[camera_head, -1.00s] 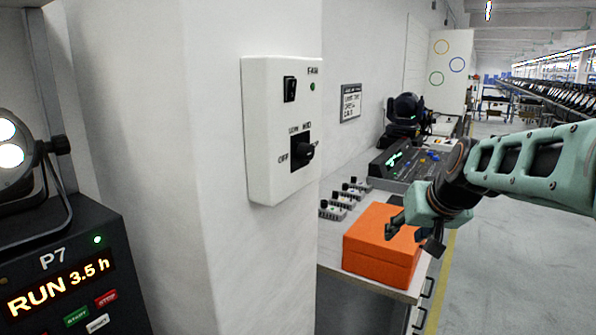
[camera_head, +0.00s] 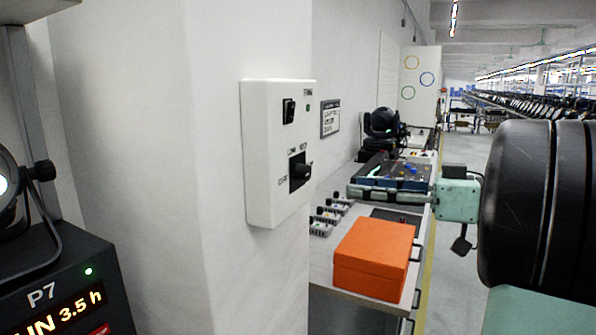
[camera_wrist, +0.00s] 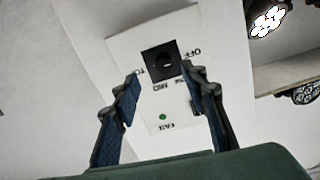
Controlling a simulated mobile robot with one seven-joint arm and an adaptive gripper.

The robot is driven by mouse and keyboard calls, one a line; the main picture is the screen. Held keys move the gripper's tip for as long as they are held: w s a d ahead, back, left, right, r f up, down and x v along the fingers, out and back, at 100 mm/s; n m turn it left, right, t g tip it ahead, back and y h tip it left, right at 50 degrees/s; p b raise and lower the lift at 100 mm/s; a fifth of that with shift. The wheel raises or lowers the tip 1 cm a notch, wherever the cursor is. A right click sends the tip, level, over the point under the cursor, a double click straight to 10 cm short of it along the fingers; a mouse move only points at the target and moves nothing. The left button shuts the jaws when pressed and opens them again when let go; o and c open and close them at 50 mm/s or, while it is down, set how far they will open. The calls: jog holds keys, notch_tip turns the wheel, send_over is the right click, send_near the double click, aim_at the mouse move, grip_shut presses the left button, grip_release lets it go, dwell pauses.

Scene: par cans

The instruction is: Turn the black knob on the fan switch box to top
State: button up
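The white fan switch box (camera_head: 258,155) is on the pale pillar, left of centre in the head view. Its black knob (camera_head: 299,171) sits on a black square plate with labels around it. The knob also shows in the wrist view (camera_wrist: 166,62), where the box looks upside down; OFF is at right, MID below and TO... at left. I cannot tell which label the knob points to. My gripper (camera_wrist: 162,88) is open and empty, its two fingers spread below and either side of the knob, apart from it.
The box also has a black rocker switch (camera_head: 289,111) and a green light (camera_head: 308,106). A bench right of the pillar holds an orange box (camera_head: 374,258), small switch units (camera_head: 326,217) and a control console (camera_head: 395,175). A P7 display unit (camera_head: 62,285) stands at lower left.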

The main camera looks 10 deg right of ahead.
aim_at(309, 171)
jog(key=shift+n+y, duration=0.3)
jog(key=shift+n, duration=0.2)
jog(key=x, duration=0.3)
jog(key=r+p+x, duration=0.1)
jog(key=x, duration=0.6)
jog(key=shift+w+r+p, duration=0.15)
jog(key=shift+r+p, duration=0.25)
grip_shut()
